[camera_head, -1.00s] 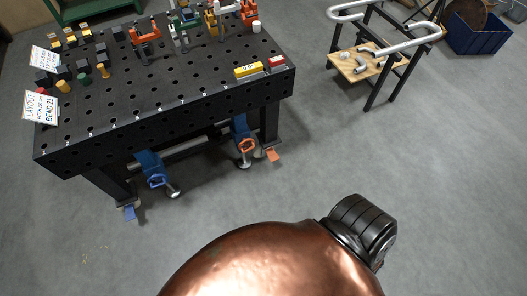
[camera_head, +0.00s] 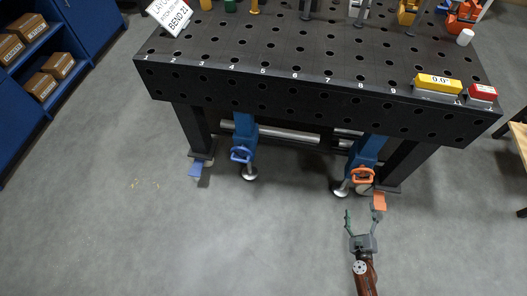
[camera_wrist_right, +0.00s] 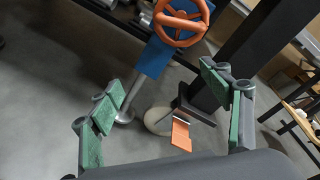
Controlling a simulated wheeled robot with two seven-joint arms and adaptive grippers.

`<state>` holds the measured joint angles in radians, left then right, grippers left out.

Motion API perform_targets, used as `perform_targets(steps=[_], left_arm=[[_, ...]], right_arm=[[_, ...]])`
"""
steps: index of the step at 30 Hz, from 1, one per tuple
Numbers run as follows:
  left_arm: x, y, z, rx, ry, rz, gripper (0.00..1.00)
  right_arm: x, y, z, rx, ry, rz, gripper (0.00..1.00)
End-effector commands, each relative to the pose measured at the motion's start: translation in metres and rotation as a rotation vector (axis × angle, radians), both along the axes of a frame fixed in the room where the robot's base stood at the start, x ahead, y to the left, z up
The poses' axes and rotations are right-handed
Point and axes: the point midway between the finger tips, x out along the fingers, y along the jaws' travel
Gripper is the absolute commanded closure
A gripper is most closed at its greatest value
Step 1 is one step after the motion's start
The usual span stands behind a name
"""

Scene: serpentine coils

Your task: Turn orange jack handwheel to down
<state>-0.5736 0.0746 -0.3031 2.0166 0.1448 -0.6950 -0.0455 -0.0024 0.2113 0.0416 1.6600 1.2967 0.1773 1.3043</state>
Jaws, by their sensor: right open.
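The orange handwheel (camera_head: 362,175) is on the blue jack (camera_head: 368,150) under the right part of the black table. In the right wrist view the orange handwheel (camera_wrist_right: 181,20) shows near the top, on its blue jack body (camera_wrist_right: 154,58). My right gripper (camera_head: 362,218) is open and empty, just below and in front of the orange handwheel, apart from it. In the wrist view its green-padded fingers (camera_wrist_right: 168,97) are spread wide, with the wheel beyond them. My left gripper is not in view.
A blue jack with a blue handwheel (camera_head: 241,154) stands further left under the black perforated table (camera_head: 300,92). An orange foot pedal (camera_head: 379,201) lies close to my right gripper, by the table leg (camera_head: 408,167). A blue shelf (camera_head: 45,65) with boxes is at left. The floor in front is clear.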

Motion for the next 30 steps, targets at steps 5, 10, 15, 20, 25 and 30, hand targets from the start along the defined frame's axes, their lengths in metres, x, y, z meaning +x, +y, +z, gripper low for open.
perform_targets(steps=[5,10,15,20,25,30], left_arm=[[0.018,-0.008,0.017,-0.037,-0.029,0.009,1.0],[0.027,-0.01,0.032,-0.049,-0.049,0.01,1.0],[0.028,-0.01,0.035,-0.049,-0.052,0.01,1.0],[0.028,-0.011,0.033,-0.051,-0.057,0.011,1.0],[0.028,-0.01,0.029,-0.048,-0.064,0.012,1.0],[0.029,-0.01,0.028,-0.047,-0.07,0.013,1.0]], right_arm=[[0.032,-0.005,0.026,0.291,-0.171,-0.071,0.29],[0.045,-0.007,0.044,0.398,-0.235,-0.088,0.29],[0.066,-0.012,0.049,0.404,-0.243,-0.087,0.29],[0.091,-0.017,0.048,0.403,-0.24,-0.087,0.29],[0.11,-0.023,0.046,0.402,-0.237,-0.088,0.29],[0.118,-0.024,0.047,0.401,-0.237,-0.088,0.29]])
